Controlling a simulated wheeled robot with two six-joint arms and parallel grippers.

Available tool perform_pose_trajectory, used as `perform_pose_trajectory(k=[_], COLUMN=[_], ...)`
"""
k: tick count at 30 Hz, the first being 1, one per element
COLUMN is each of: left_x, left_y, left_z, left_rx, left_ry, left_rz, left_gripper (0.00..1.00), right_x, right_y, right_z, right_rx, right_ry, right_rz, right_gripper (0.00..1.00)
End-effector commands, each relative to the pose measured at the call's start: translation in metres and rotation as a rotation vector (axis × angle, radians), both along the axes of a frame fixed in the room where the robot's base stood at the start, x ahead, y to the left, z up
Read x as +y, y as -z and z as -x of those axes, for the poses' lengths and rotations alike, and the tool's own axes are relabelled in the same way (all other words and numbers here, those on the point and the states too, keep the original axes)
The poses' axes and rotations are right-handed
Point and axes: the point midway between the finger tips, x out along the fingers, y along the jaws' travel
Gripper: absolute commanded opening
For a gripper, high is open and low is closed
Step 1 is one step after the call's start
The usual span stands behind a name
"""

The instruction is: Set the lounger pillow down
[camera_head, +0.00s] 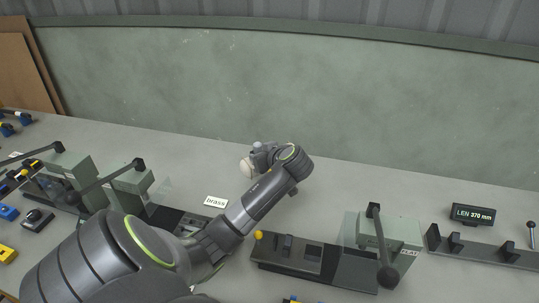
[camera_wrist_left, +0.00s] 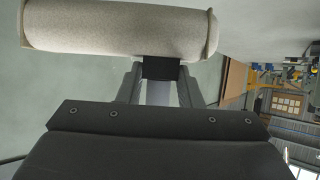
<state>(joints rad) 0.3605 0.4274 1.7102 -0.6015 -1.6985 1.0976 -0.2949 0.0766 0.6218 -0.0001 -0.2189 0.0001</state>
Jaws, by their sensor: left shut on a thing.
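The lounger pillow (camera_wrist_left: 118,28) is a beige, fabric-like roll across the top of the left wrist view. In the head view a small pale part of it (camera_head: 246,167) shows beside my left gripper (camera_head: 264,157). The rest is hidden behind the gripper and wrist. In the left wrist view the left gripper's fingers (camera_wrist_left: 161,72) are shut on a dark block at the pillow's lower side. The pillow appears held over the back of the bench; its gap to the surface cannot be told. My right gripper is not in view.
The grey bench (camera_head: 345,185) has free room behind the fixtures. A "brass" label (camera_head: 216,202) lies left of my forearm. Lever machines stand at left (camera_head: 130,185) and right (camera_head: 390,235). A "LEN 370 mm" display (camera_head: 473,214) stands far right. A green-grey panel (camera_head: 300,95) closes the back.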

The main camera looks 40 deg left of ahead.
Motion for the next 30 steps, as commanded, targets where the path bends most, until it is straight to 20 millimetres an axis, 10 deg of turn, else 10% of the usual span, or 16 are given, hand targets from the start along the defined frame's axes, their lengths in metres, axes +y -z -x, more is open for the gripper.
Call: perform_pose_trajectory(k=[15,24,25,30], left_x=[-0.001,0.000,-0.001,-0.001], left_y=[0.061,0.065,0.066,0.065], left_z=[0.000,-0.001,0.000,0.000], left_rx=[0.002,-0.003,-0.002,-0.001], left_ry=[0.002,0.003,0.004,0.003], left_rz=[0.001,0.000,0.001,0.000], left_gripper=[0.07,0.07,0.34,0.54], right_x=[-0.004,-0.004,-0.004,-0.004], right_y=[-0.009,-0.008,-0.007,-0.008], right_z=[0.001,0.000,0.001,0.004], right_rx=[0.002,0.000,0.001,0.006], right_ry=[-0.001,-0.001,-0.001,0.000], right_rz=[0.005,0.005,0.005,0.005], right_gripper=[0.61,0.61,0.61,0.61])
